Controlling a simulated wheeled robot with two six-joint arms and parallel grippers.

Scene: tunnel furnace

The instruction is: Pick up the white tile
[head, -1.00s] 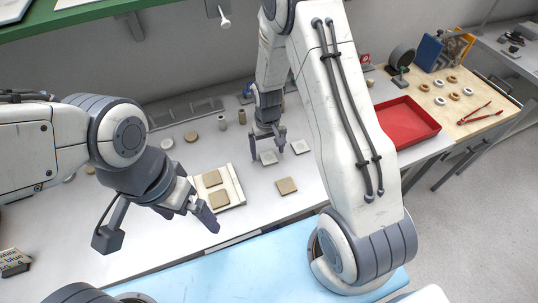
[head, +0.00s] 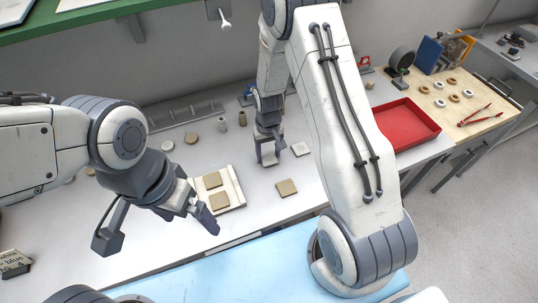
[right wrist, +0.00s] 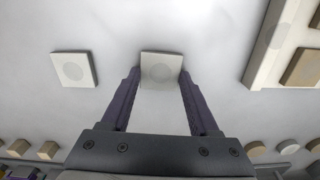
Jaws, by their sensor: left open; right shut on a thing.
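My right gripper (head: 268,158) is down at the white table in the head view. In the right wrist view its two fingers (right wrist: 160,76) are shut on the sides of a white square tile (right wrist: 161,66), which has a faint round mark. A second white tile (head: 300,149) lies flat just to the right in the head view; in the right wrist view this tile (right wrist: 73,69) is to the left, apart from the fingers. My left gripper (head: 157,228) is open and empty, over the table left of the cream tray (head: 238,187).
Two tan tiles (head: 214,180) lie on the cream tray. Another tan tile (head: 286,188) lies on the table right of it. Small round discs and cylinders (head: 242,118) stand behind. A red tray (head: 403,122) is at the right. A green shelf (head: 90,15) hangs above.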

